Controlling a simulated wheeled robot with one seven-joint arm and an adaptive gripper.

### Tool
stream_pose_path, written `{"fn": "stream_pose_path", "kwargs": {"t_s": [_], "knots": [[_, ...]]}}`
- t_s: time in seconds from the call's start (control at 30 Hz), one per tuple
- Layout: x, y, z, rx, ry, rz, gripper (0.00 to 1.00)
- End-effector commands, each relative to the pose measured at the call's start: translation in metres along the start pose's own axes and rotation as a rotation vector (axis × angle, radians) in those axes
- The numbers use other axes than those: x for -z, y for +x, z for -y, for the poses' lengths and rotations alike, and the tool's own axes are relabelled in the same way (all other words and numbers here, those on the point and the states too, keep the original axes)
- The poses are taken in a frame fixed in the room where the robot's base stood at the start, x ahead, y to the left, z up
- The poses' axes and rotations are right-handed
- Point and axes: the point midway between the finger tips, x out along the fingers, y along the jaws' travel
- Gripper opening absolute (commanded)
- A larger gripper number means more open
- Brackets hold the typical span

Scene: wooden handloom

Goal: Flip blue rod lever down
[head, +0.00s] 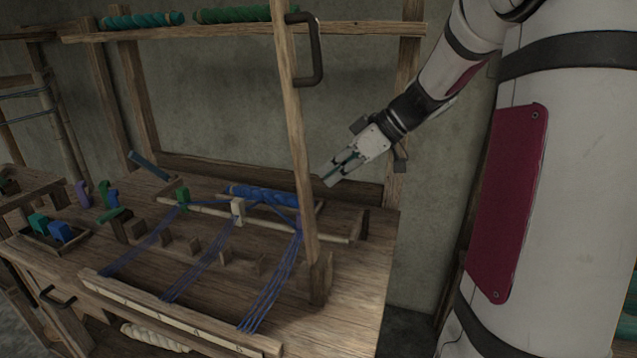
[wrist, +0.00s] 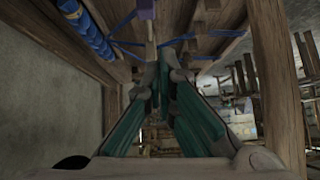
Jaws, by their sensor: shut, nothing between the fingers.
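A blue rod (head: 263,194) wound with yarn lies across the back of the loom table; it also shows at the upper left of the wrist view (wrist: 86,30). A dark blue bar (head: 150,166) stands tilted at the table's back left. I cannot tell for certain which of these is the blue rod lever. My gripper (head: 329,178) is shut and empty, above the table's back right, right of the wound rod and apart from it. Its teal fingers meet in the wrist view (wrist: 168,62).
A wooden post (head: 296,150) with a dark handle (head: 318,50) rises just left of my gripper. Blue threads (head: 272,285) run to the front beam (head: 180,312). Pegs and small coloured blocks stand at the left. A tray (head: 52,243) holds blocks.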

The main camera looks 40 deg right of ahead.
Motion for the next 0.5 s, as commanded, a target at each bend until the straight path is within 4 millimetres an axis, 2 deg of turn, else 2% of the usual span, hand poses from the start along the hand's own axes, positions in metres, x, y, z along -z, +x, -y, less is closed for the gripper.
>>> {"fn": "stream_pose_path", "kwargs": {"t_s": [0.1, 0.2, 0.5], "knots": [[0.000, -0.016, 0.000, -0.003, 0.001, 0.000, 0.00], [0.000, -0.022, 0.001, -0.001, 0.001, 0.000, 0.00], [0.000, -0.025, 0.001, 0.000, 0.001, 0.000, 0.00]]}}
